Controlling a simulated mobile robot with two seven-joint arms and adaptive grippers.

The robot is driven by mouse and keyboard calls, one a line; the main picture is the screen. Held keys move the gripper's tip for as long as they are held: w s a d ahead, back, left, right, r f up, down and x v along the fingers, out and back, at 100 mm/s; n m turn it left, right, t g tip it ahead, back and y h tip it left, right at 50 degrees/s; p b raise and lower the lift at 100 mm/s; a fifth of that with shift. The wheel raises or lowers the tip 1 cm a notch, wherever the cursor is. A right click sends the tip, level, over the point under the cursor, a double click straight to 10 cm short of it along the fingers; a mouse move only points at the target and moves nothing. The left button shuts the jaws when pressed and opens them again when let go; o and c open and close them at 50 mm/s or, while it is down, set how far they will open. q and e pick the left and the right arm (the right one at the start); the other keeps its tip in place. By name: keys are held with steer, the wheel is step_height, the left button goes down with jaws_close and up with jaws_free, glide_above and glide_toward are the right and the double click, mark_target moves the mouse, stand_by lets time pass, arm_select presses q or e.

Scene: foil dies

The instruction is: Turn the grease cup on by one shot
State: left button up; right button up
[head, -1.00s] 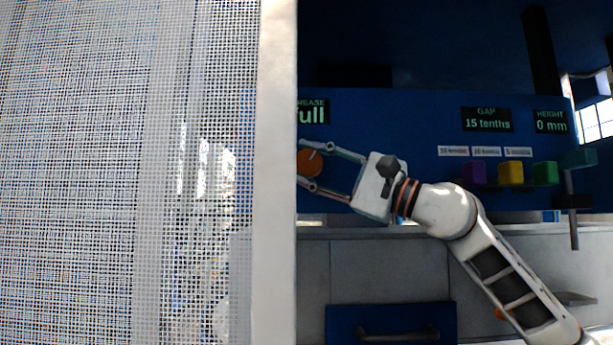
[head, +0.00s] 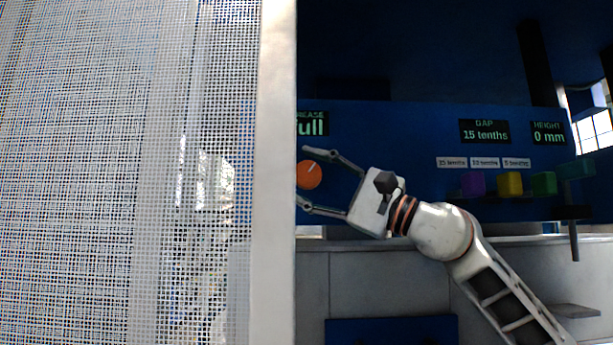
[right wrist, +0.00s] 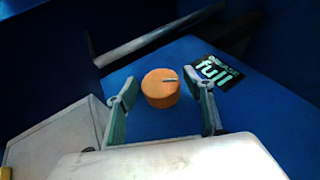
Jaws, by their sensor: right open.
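The grease cup is an orange round knob (head: 309,174) with a pale pointer line, on the blue panel (head: 400,150). The knob also shows in the right wrist view (right wrist: 160,88), between and just beyond the fingertips. A display (head: 312,123) above it reads "full"; its label is partly cut off in the head view. My right gripper (head: 303,177) is open, its fingers spread above and below the knob. In the right wrist view the right gripper (right wrist: 164,88) shows a gap on both sides of the knob. My left gripper is not in view.
A mesh screen with a pale post (head: 273,170) fills the left of the head view and hides the panel there. Purple (head: 473,184), yellow (head: 510,184) and green (head: 543,184) blocks sit at the panel's right, under displays reading 15 tenths and 0 mm.

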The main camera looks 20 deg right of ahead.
steer(key=v, duration=1.2)
